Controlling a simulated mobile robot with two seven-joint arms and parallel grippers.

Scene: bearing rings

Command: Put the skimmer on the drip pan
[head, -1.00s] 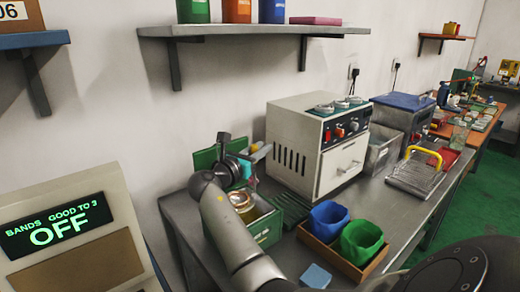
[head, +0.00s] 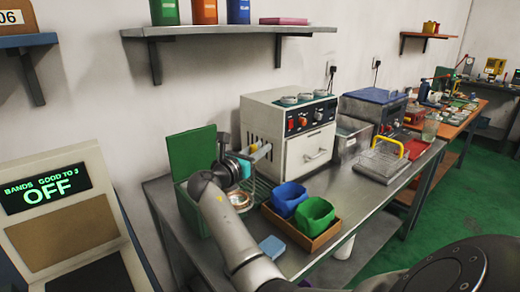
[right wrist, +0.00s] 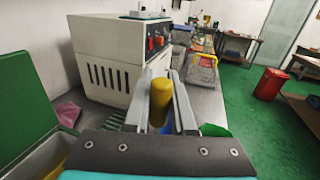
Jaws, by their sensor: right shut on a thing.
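My right gripper (head: 252,158) is shut on a thick yellow handle (right wrist: 161,102), which I take to be the skimmer's. The handle stands between the two fingers in the right wrist view, close to the white oven's near side. The skimmer's working end is hidden or cannot be told apart. Below and left of the gripper is an open green box (head: 190,216) with a raised lid and a round metal thing inside. A shallow grey tray (head: 376,177) under a wire basket with a yellow handle may be the drip pan; I cannot tell for sure. My left gripper is not in view.
The white oven (head: 316,155) stands right of the gripper. In front are a blue bin (head: 288,197) and a green bin (head: 315,214) in a brown tray, and a light blue block (head: 272,246). A wall shelf (head: 230,31) hangs above. Bare bench lies right of the bins.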

